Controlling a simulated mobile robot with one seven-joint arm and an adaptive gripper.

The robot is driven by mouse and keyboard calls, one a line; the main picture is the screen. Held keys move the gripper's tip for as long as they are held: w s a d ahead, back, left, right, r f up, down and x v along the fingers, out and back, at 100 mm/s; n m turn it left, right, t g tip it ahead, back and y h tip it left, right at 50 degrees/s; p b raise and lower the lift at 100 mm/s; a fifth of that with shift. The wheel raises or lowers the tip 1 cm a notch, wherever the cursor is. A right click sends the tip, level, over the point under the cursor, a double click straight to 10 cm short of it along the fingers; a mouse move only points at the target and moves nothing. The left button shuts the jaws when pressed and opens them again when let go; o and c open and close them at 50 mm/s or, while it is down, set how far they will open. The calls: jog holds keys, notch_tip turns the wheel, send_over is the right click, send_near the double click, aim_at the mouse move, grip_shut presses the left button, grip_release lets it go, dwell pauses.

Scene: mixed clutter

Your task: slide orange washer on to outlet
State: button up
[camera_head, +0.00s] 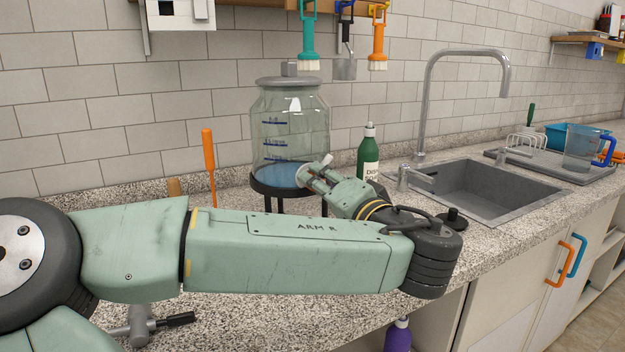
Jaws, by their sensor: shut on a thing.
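A large lidded glass jar (290,125) with blue scale marks and blue liquid at the bottom stands on a dark stand (273,191) at the back of the counter. My gripper (314,170) is at the lower right front of the jar, its fingers pointing toward it. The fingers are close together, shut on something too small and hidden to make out. I cannot make out an orange washer or the outlet in this view. The gripper covers part of the jar's lower front, and I cannot tell whether it touches the jar.
A green soap bottle (368,152) stands just right and behind my gripper. A grey sink (485,190) with a tall tap (425,105) lies to the right, with a dark plug (454,219) by its near edge. An orange-handled tool (208,160) stands left of the jar.

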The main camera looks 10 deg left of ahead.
jog(key=shift+w, duration=0.1)
dwell(0.5)
jog(key=o, duration=1.2)
